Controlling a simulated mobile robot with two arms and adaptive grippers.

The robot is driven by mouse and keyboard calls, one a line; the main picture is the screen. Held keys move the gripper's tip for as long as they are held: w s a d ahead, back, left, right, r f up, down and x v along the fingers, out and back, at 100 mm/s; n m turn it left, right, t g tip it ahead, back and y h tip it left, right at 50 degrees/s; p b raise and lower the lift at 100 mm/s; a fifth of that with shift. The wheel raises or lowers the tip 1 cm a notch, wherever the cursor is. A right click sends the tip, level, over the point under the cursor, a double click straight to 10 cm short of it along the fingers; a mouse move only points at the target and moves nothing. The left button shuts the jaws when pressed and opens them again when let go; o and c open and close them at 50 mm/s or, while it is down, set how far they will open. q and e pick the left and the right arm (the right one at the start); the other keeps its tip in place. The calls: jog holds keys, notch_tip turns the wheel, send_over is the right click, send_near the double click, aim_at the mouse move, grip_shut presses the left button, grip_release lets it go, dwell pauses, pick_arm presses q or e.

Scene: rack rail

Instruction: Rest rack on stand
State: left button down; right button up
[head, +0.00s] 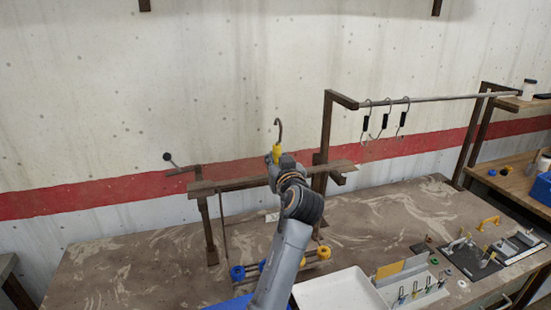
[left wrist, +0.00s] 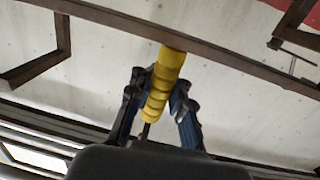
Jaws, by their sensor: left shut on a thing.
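My left gripper (head: 279,158) is shut on a yellow handle (head: 277,148) with a dark hook curving up from its top. In the left wrist view the handle (left wrist: 163,85) sits between the blue-grey fingers (left wrist: 160,105), and a brown bar crosses behind its upper end. In the head view this long brown bar (head: 230,185) slopes slightly up to the right, near the stand's left post (head: 208,232) and right bracket (head: 338,179). A thin rod hangs below it. Whether the bar touches the supports is unclear. My arm hides its middle. My right gripper is not in view.
Blue and yellow round pieces (head: 237,272) sit low behind my forearm. A white tray (head: 342,292) lies at the front. A rail (head: 440,98) with several hooks stands at the right, and small tools lie on the worn table (head: 400,210) below.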

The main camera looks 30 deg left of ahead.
pick_arm(q)
jog(key=shift+w+a+r, duration=0.1)
jog(key=shift+w+a, duration=0.1)
jog(key=shift+a, duration=0.2)
jog(key=w+a+f+b, duration=0.2)
jog(key=w+a, duration=0.2)
jog(key=a, duration=0.1)
jog(key=shift+f, duration=0.25)
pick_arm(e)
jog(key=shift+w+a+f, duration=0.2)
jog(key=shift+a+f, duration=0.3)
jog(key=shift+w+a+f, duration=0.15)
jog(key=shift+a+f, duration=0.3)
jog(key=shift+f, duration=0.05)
pick_arm(q)
jog(key=shift+f, duration=0.1)
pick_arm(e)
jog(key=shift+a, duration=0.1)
